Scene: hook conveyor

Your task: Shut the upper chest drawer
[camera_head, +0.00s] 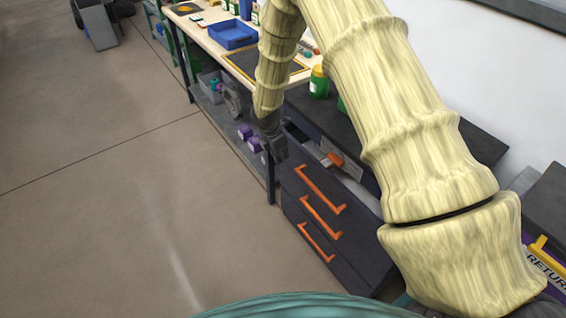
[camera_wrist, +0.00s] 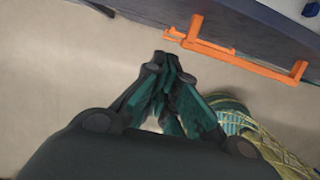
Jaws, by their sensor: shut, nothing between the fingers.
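The dark chest (camera_head: 345,262) stands at the right of the table, with three orange handles on its front. Its upper drawer (camera_head: 299,181) is pulled out, and its open inside shows behind the front, with an orange object (camera_head: 334,159) in it. The upper drawer's handle (camera_head: 320,190) faces the aisle. My gripper (camera_head: 279,157) is shut and empty, beside the left end of the upper drawer's front. In the wrist view the shut fingers (camera_wrist: 165,62) point toward a dark front with an orange handle (camera_wrist: 245,55), with no clear contact. My arm hides part of the chest top.
A work table (camera_head: 208,40) with a blue tray (camera_head: 233,35) stands to the left of the chest; its dark leg (camera_head: 269,180) is close to my gripper. Purple items (camera_head: 246,132) lie on its lower shelf. The floor (camera_head: 110,200) in front is clear.

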